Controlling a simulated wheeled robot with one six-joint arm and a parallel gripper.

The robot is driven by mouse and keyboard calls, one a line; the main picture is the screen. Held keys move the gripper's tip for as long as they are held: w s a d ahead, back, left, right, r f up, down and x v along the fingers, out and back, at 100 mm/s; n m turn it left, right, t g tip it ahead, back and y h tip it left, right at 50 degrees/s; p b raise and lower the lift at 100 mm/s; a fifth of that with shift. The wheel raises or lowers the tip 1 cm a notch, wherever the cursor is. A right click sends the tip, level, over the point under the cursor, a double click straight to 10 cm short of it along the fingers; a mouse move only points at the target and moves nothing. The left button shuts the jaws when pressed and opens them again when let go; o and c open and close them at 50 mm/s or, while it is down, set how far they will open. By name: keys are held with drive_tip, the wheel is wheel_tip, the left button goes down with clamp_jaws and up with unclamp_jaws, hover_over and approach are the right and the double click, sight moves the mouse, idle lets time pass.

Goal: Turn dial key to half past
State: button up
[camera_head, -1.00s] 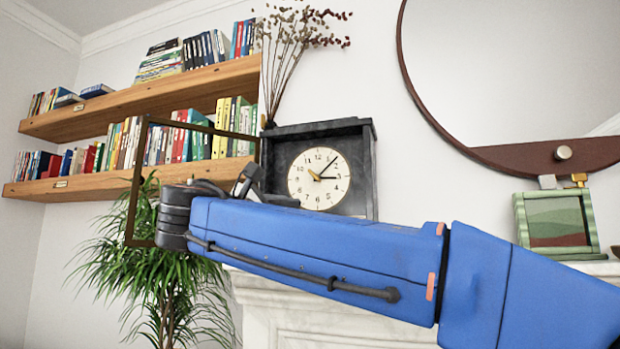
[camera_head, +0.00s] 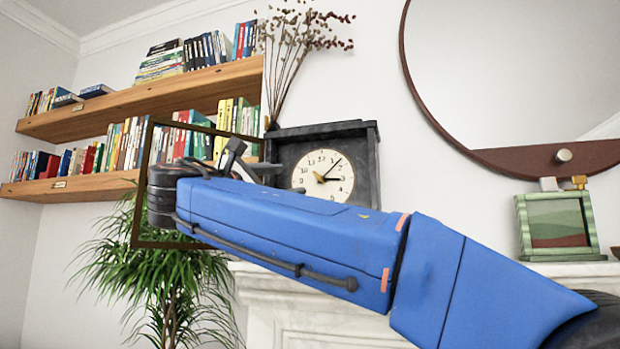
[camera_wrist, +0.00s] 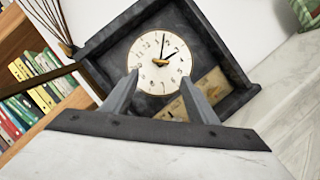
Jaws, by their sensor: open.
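The dark mantel clock (camera_head: 368,165) stands on the mantel, with a round cream dial (camera_head: 323,175). In the head view its long dark hand points up and right, and a short dark one points right. A small gold piece (camera_wrist: 160,62) sits at the dial's centre in the wrist view; it looks like the key, but its shape is too small to tell. My gripper (camera_wrist: 160,77) is open and empty. Its two fingers stand apart in front of the lower dial, with the gold piece between and beyond their tips. In the head view my gripper (camera_head: 262,160) is left of the dial.
A dark thin frame (camera_head: 140,185), seemingly the clock's open door, stands out at left, near my wrist. A gold panel (camera_wrist: 205,93) shows below the dial. Dried stems (camera_head: 285,65) rise behind the clock. A green picture frame (camera_head: 557,222) is on the mantel at right.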

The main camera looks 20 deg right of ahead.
sight(317, 176)
drive_tip(key=x, duration=1.2)
drive_tip(key=shift+w+d+r, duration=0.1)
drive_tip(key=shift+d+r, duration=0.05)
drive_tip(key=shift+d, duration=0.05)
drive_tip(key=c, duration=1.1)
